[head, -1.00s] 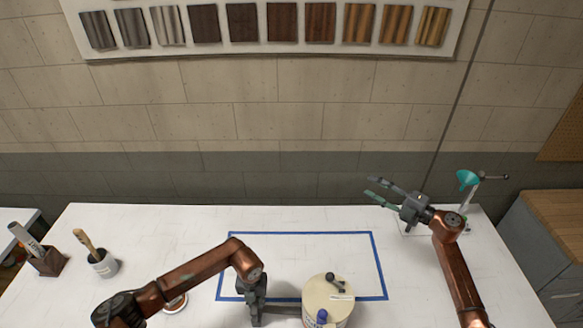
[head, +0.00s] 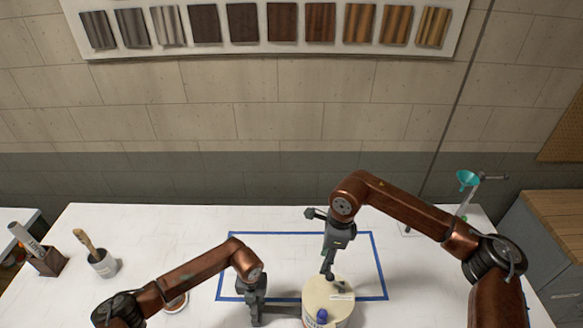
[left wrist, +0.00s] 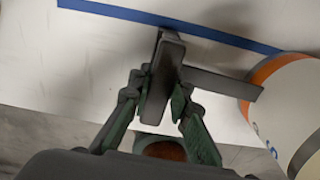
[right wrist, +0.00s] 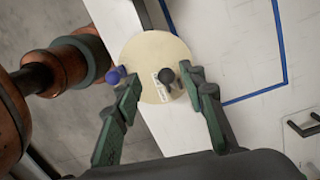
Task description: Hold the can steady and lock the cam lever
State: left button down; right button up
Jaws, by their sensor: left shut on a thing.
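The can (head: 316,290) has a cream lid and stands at the front middle of the table; its side with an orange band shows in the left wrist view (left wrist: 290,75). A dark lever (right wrist: 168,76) with a round end sits on the lid beside a small white label. A blue knob (head: 322,316) is at the lid's edge. My left gripper (left wrist: 160,100) is shut on a dark grey handle (left wrist: 215,82) whose bar reaches to the can's side. My right gripper (right wrist: 165,80) is open above the lid, its fingers either side of the lever; contact is unclear.
Blue tape (head: 378,262) marks a rectangle on the white table (head: 180,225). A brush cup (head: 103,264) and dark holder (head: 48,263) stand at the left. A stand with a teal funnel (head: 467,179) is at the back right. The table behind the can is clear.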

aim_at(331, 274)
jog(key=shift+s+d+f+n+h, duration=0.1)
jog(key=shift+d+n+h, duration=0.2)
jog(key=shift+d, duration=0.2)
jog(key=shift+s+d+f+n+h, duration=0.1)
jog(key=shift+d+n+h, duration=0.1)
jog(key=shift+d+h, duration=0.25)
jog(key=shift+d+f, duration=0.15)
jog(key=shift+f, duration=0.05)
notch_tip(331, 274, down, 10)
jog(key=shift+r, duration=0.15)
jog(key=shift+c, duration=0.5)
grip_shut()
